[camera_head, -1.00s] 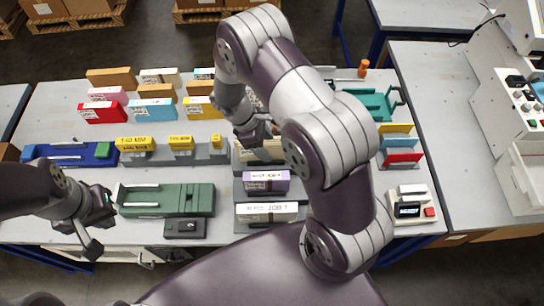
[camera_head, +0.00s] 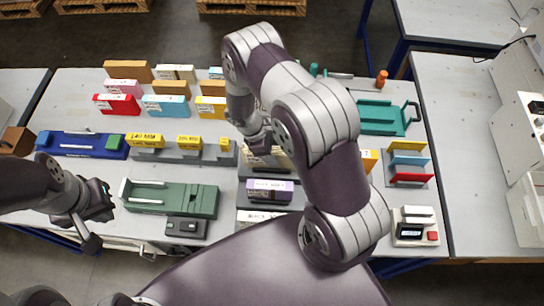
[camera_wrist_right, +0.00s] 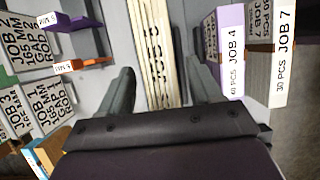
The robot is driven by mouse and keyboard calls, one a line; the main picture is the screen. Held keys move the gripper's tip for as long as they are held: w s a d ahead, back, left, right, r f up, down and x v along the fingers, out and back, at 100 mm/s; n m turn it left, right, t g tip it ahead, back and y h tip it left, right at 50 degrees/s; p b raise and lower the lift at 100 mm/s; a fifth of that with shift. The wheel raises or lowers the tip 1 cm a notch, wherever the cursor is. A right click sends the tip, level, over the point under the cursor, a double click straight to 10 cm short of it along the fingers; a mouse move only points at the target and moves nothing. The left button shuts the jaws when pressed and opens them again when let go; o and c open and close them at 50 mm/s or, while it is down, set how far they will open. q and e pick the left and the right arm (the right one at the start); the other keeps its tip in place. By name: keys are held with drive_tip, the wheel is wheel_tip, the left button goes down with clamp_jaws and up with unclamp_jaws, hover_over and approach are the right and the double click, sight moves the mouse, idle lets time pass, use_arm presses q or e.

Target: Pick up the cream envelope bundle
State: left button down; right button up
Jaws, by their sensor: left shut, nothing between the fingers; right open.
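The cream envelope bundle (camera_wrist_right: 158,50) stands on edge in the middle of the right wrist view, with dark print on one of its pale layers. In the head view it is partly hidden under my right gripper (camera_head: 262,140). In the wrist view my right gripper (camera_wrist_right: 162,80) is open, with one finger to each side of the bundle and visible gaps between. Whether the fingers reach down beside it is unclear. My left gripper (camera_head: 102,216) is shut and empty, left of the green fixture.
A purple JOB 4 bundle (camera_wrist_right: 230,50) and a white JOB 7 bundle (camera_wrist_right: 285,50) stand close to the right in the wrist view. The green fixture (camera_head: 170,198), a blue tray (camera_head: 82,144) and yellow blocks (camera_head: 147,140) lie to the left in the head view.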

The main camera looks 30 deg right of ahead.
drive_tip(key=shift+s+a, duration=0.1)
drive_tip(key=shift+a, duration=0.1)
drive_tip(key=shift+d+f, duration=0.1)
drive_tip(key=shift+d, duration=0.1)
drive_tip(key=shift+c, duration=0.3)
drive_tip(key=shift+a, duration=0.1)
drive_tip(key=c, duration=1.1)
